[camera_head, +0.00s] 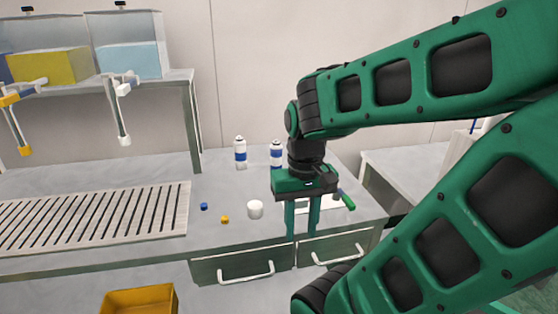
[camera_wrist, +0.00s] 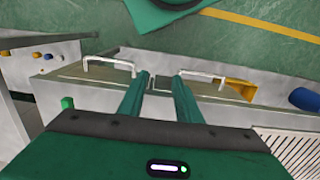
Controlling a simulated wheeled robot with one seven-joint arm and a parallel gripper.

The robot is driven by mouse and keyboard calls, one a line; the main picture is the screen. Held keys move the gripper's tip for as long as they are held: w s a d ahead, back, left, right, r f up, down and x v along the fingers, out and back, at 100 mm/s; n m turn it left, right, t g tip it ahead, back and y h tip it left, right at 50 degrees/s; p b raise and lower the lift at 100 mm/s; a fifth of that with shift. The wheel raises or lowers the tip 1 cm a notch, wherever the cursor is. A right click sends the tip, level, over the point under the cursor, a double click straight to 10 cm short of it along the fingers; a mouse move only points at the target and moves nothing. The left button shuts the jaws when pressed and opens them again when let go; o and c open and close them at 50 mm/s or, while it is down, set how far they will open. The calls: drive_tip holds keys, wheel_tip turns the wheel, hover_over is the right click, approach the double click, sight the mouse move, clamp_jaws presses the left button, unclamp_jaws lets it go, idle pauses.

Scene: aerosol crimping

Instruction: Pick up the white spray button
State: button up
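A short white cylinder (camera_head: 255,209) stands on the grey bench (camera_head: 225,190) in the head view.
Two white bottles with blue bands (camera_head: 240,153) stand behind. A green lever handle (camera_head: 346,201) is right of my gripper. A slotted rack (camera_head: 95,217) covers the bench's left. Drawer handles (camera_head: 247,277) jut from the front, and a yellow bin (camera_head: 140,300) stands below.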

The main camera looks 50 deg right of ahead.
drive_tip(key=shift+o, duration=0.4)
drive_tip(key=shift+s+d, duration=0.15)
drive_tip(key=shift+d, duration=0.2)
drive_tip(key=shift+o, duration=0.5)
drive_tip(key=shift+s+r, duration=0.2)
drive_tip(key=shift+s, duration=0.15)
drive_tip(key=w+d+r+m+t+y, duration=0.25)
drive_tip(key=w+d+r+m, duration=0.35)
drive_tip(key=w+r+m, duration=0.6)
drive_tip(key=s+d+r+m+t, duration=0.1)
drive_tip(key=d+r+m, duration=0.2)
drive_tip(key=d+m, duration=0.3)
drive_tip(key=s+d+r+m, duration=0.2)
drive_tip(key=d+m, duration=0.1)
drive_tip(key=d, duration=0.5)
drive_tip(key=shift+w+a+x, duration=0.1)
drive_tip(key=shift+a+x, duration=0.05)
drive_tip(key=shift+x, duration=1.6)
drive_tip(key=shift+w+a+x, duration=0.1)
drive_tip(key=shift+a+x, duration=0.05)
drive_tip(key=shift+x, duration=1.6)
drive_tip(key=shift+w+a+x, duration=0.1)
drive_tip(key=shift+a+x, duration=0.05)
drive_tip(key=shift+x, duration=1.6)
drive_tip(key=shift+s+r, duration=0.1)
drive_tip(key=shift+r, duration=0.1)
